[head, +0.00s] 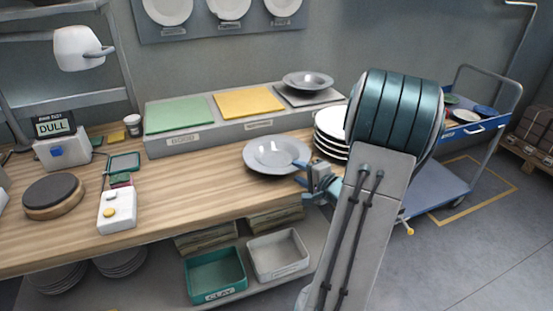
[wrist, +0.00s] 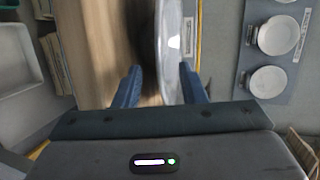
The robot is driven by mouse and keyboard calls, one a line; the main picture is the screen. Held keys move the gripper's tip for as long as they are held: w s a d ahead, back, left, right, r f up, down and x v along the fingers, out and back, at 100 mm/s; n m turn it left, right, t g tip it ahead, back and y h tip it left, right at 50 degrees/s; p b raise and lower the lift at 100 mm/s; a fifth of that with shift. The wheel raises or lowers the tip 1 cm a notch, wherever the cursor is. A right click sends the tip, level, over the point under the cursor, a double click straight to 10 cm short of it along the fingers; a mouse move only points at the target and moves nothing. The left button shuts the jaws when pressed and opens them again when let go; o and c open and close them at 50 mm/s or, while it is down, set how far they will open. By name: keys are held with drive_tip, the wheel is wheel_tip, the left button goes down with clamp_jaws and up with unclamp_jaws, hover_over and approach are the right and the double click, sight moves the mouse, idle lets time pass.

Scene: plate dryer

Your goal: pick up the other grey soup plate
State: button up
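A grey soup plate (head: 272,160) appears to lie face up on the wooden bench, in front of the raised ledge. A second grey soup plate (head: 308,79) sits on a grey mat on the ledge, at its right end. My gripper (head: 304,173) is at the right side of the bench plate. In the wrist view, that plate (wrist: 170,45) shows nearly edge-on, with its rim between my fingers (wrist: 160,85). The fingers stand apart, with a clear gap on the left side of the rim. Whether the right finger touches it I cannot tell.
A stack of white plates (head: 330,135) stands just right of the bench plate, close to my arm. Green (head: 179,114) and yellow (head: 248,101) mats on the ledge are empty. The bench between the plate and the white device (head: 117,211) is clear.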

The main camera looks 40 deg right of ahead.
sight(295, 168)
drive_tip(key=x, duration=0.3)
drive_tip(key=shift+w+d+f, duration=0.15)
drive_tip(key=shift+w, duration=0.05)
drive_tip(key=shift+c, duration=0.4)
clamp_jaws()
